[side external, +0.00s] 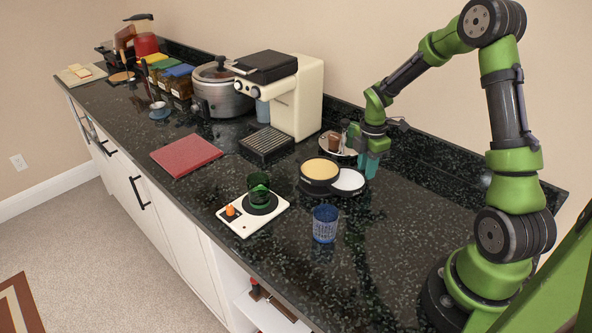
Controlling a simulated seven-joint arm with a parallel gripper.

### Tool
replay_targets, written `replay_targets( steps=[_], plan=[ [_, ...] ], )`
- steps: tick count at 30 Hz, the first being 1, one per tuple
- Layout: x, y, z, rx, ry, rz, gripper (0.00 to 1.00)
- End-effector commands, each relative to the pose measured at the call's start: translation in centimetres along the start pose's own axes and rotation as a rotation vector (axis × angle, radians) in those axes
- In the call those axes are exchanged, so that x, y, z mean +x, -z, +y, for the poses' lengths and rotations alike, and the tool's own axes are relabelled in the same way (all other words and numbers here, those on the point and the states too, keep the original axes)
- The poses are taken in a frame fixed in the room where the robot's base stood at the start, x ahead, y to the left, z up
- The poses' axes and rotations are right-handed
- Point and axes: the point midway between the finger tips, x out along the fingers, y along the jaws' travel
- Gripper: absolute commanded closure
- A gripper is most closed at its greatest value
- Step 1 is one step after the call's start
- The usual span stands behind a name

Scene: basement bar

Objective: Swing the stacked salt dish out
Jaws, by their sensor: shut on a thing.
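The stacked salt dish is a round black two-tier holder on the dark counter. Its upper dish (320,170) has a pale yellow top. Its lower dish (348,180), filled with white, sticks out to the right from under the upper one, so part of its white surface shows and the rest is covered. My gripper (368,167), with teal fingers pointing down, is at the far right edge of the lower dish and shut on it. The exact contact is hidden behind the fingers and the dish rim.
A plate with a brown item (333,142) stands close behind my gripper. A coffee machine (291,96) is behind. Counter right of the dish is clear.

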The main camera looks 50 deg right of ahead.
Motion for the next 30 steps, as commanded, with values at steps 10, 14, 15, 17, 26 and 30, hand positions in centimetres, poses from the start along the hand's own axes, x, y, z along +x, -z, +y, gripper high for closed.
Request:
replay_targets(
  steps=[10,14,15,17,26,30],
  plan=[
    [-0.06,-0.17,0.20,-0.024,-0.002,-0.001,1.00],
    [-0.06,-0.16,0.19,-0.024,-0.001,-0.001,1.00],
    [-0.06,-0.16,0.19,-0.024,-0.001,-0.001,1.00],
    [-0.06,-0.16,0.18,-0.024,-0.001,-0.001,0.70],
    [-0.02,-0.14,0.16,-0.023,-0.001,0.000,0.49],
    [-0.11,-0.14,0.17,-0.022,-0.001,0.000,0.49]
  ],
)
